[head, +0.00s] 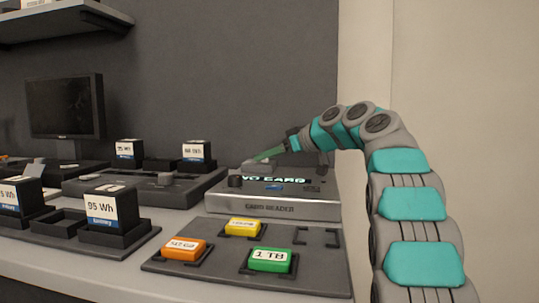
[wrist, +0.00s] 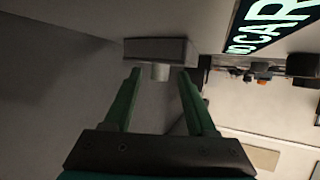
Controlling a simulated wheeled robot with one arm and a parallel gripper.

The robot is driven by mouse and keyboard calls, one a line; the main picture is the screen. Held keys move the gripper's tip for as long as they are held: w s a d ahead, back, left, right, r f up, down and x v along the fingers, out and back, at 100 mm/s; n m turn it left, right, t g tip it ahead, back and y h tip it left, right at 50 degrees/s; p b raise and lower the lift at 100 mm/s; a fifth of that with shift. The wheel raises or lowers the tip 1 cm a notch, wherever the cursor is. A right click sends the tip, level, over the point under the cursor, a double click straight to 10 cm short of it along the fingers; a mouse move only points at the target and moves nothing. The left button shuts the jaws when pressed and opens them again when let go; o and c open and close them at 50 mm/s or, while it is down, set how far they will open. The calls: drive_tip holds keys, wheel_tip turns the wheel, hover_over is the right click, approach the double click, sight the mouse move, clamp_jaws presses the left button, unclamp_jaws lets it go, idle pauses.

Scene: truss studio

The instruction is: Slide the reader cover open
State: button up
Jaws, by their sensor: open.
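The card reader (head: 275,207) is a grey metal box on the counter, labelled on its front, with a lit display showing "NO CARD". The display also shows in the wrist view (wrist: 270,22). My gripper (head: 259,158) is over the back of the reader, its green fingers pointing left. In the wrist view my gripper (wrist: 159,75) is open and empty. A grey block (wrist: 155,50) with a short pale knob lies just ahead, the knob between the fingertips in the picture. I cannot tell whether it touches them, or whether this block is the reader cover.
A dark mat before the reader holds orange (head: 183,249), yellow (head: 244,227) and green "1 TB" (head: 269,260) cards, and an empty bracketed spot. Battery blocks (head: 108,209) stand in trays at left. A monitor (head: 65,106) stands behind them. A shelf (head: 66,22) hangs at upper left.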

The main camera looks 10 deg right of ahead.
clamp_jaws()
idle(0.4)
idle(1.0)
